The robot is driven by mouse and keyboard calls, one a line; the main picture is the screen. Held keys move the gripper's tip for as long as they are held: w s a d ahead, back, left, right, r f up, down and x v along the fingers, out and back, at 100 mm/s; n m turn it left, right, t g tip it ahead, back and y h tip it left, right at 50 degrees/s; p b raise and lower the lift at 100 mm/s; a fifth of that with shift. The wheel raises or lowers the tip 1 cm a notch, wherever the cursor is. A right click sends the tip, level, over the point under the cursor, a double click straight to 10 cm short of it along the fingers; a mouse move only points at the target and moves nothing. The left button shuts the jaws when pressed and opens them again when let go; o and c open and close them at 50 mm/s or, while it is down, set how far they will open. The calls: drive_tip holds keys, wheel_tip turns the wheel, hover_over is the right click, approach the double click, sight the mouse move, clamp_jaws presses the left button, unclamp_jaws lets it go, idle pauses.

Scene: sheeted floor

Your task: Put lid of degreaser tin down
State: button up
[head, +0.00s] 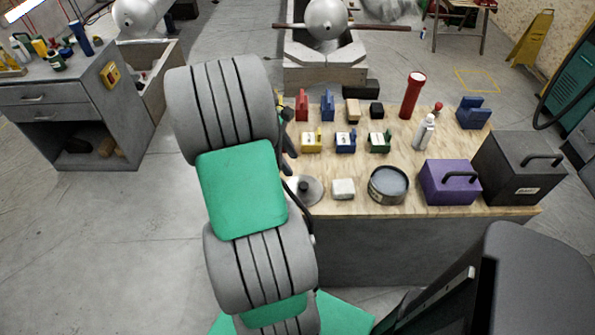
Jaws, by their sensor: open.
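The lid is a grey disc with a dark knob (304,187), lying at the left end of the wooden tabletop, its left edge partly hidden by my arm. The open round tin (388,187) stands to its right, with a grey surface inside a dark rim. A small dark part of my gripper (289,140) shows past the right side of my arm, above the lid in the picture. My gripper is open, its fingers mostly hidden, and I see nothing in it.
The wooden workbench (440,207) also holds a white block (343,188) between lid and tin, a purple box (449,183), a black box (520,168), a white bottle (424,131), a red cylinder (411,95) and several small coloured blocks. A grey drawer cabinet (80,110) stands left.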

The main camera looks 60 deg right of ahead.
drive_tip(key=w+a+r+m+t+h, duration=0.1)
drive_tip(key=w+a+r+t, duration=0.15)
drive_tip(key=w+a, duration=0.45)
drive_tip(key=w+a+r+t, duration=0.2)
drive_tip(key=w+a+r, duration=0.25)
drive_tip(key=a, duration=0.55)
drive_tip(key=s+a+m+t+y, duration=0.1)
drive_tip(key=a+t+y, duration=0.1)
drive_tip(key=a, duration=1.7)
drive_tip(key=shift+a+f+m+t, duration=0.4)
drive_tip(key=shift+t, duration=0.05)
